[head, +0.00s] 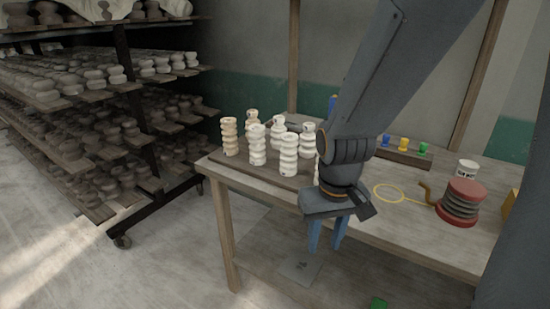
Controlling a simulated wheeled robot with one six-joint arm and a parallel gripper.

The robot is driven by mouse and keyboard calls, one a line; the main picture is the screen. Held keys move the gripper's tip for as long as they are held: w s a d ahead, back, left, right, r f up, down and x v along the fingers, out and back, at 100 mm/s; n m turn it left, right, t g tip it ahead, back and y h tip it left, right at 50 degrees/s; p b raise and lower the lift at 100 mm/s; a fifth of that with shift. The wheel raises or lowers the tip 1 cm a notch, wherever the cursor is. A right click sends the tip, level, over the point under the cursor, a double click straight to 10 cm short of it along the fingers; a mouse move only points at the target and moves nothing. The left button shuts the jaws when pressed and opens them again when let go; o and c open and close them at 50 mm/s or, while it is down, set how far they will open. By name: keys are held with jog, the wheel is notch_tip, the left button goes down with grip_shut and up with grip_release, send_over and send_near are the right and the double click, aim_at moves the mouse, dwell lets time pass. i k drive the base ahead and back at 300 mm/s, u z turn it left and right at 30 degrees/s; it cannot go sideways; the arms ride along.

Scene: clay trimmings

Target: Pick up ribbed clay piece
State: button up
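Several ribbed clay pieces stand upright on a dark board on the table. A tan one (229,137) is at the left. Whitish ones include one at the front (289,155), one left of it (257,145) and one behind (278,132). Another at the right (307,139) is close to my arm, and a sliver of one more shows beside my wrist, mostly hidden. My gripper (327,235) points down to the right of and nearer than the pieces, over the table's front edge in the picture. Its two blue fingers are apart with nothing seen between them.
The wooden table (403,227) carries a red-ended ribbed spool (460,202), a yellow ring (389,193), a white cup (466,169) and a rack with coloured items (403,154). Loaded shelves (75,140) stand left. A grey flat object (299,270) lies below.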

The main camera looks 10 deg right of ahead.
aim_at(289, 143)
jog(key=z, duration=1.95)
jog(key=k, duration=0.5)
jog(key=u, duration=1.45)
jog(key=i, duration=0.75)
jog(key=u, duration=0.25)
